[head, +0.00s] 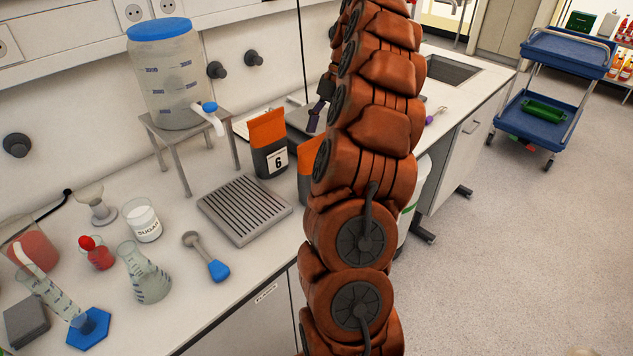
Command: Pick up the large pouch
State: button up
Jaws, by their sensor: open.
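A dark grey pouch (268,150) with an orange top and a white label reading 6 stands upright on the counter, left of my arm. A second orange and dark pouch (307,180) stands to its right, nearer me, mostly hidden by my arm. I cannot tell which of the two is larger. My gripper (318,113) is mostly hidden behind my arm. Only a dark finger with a purple part shows, beyond the pouches and up to the right of the 6 pouch. It is open, and no pouch is seen in it.
A grey slatted rack (245,208) lies in front of the 6 pouch. A large dispenser jar (168,80) stands on a metal stand (185,140). Glassware, a sugar jar (142,220) and a blue-handled scoop (206,257) occupy the left counter. A blue cart (545,120) stands far right.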

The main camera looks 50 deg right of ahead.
aim_at(316, 153)
jog(key=shift+a+f+b, duration=0.25)
jog(key=shift+f+b, duration=0.1)
jog(key=shift+f, duration=0.25)
jog(key=shift+w+p+x, duration=0.1)
jog(key=shift+p+x, duration=0.45)
jog(key=shift+x, duration=0.2)
jog(key=shift+w+p+x, duration=0.15)
jog(key=shift+p+x, duration=0.35)
jog(key=shift+x, duration=0.25)
jog(key=shift+a+f, duration=0.15)
jog(key=shift+f, duration=0.9)
grip_shut()
